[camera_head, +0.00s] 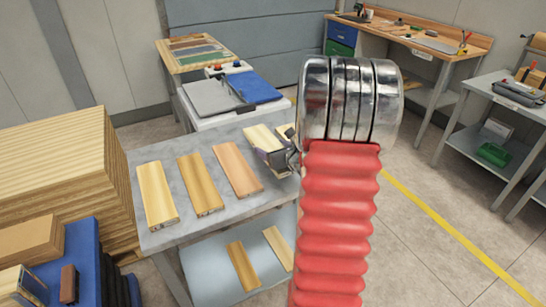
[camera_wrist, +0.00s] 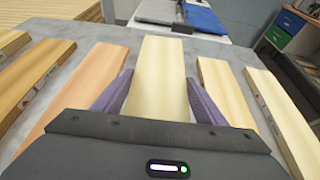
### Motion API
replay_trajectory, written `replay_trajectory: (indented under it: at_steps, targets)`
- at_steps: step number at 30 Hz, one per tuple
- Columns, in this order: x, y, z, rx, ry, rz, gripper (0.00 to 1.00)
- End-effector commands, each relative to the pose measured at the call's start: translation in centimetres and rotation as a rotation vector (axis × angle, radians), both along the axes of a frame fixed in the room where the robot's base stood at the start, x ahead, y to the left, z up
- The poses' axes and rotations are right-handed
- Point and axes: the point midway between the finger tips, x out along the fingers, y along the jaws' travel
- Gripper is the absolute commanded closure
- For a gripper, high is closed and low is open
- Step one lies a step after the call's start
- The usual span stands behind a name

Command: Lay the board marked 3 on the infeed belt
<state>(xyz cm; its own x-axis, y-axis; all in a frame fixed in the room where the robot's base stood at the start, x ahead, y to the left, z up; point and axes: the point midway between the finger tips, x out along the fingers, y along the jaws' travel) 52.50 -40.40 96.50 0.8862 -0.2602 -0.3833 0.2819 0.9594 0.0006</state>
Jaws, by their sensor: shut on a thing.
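My gripper (camera_wrist: 148,92) has its two purple fingers on either side of a pale wooden board (camera_wrist: 163,70), shut on its long edges. In the head view my gripper (camera_head: 280,158) is at the near end of this pale board (camera_head: 261,138), over the grey table (camera_head: 222,213). I cannot tell whether the board touches the table or is slightly raised. Its number is not visible, so I cannot tell whether it is board 3. No infeed belt is clearly recognisable; a low white unit (camera_head: 240,118) with grey and blue tops stands behind the table.
Several other boards lie beside the held one, including an orange-brown one (camera_wrist: 90,85) on its left and a tan one (camera_wrist: 226,88) on its right. More boards lie on the lower shelf (camera_head: 212,285). A wood stack (camera_head: 60,165) stands left; a workbench (camera_head: 430,38) stands at the back right.

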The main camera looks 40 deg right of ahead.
Motion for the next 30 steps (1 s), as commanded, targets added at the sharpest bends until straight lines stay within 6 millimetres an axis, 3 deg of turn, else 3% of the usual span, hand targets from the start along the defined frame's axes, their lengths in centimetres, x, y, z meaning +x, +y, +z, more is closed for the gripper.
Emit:
replay_trajectory:
  at_steps: [12,24,25,30]
  targets:
    - [0.0,0.0,-3.6,0.000,0.001,0.000,0.67]
    - [0.0,0.0,-3.9,0.000,-0.001,0.000,0.67]
    - [0.0,0.0,-3.9,0.000,0.000,0.000,0.33]
    - [0.0,0.0,-3.9,0.000,0.000,0.000,0.21]
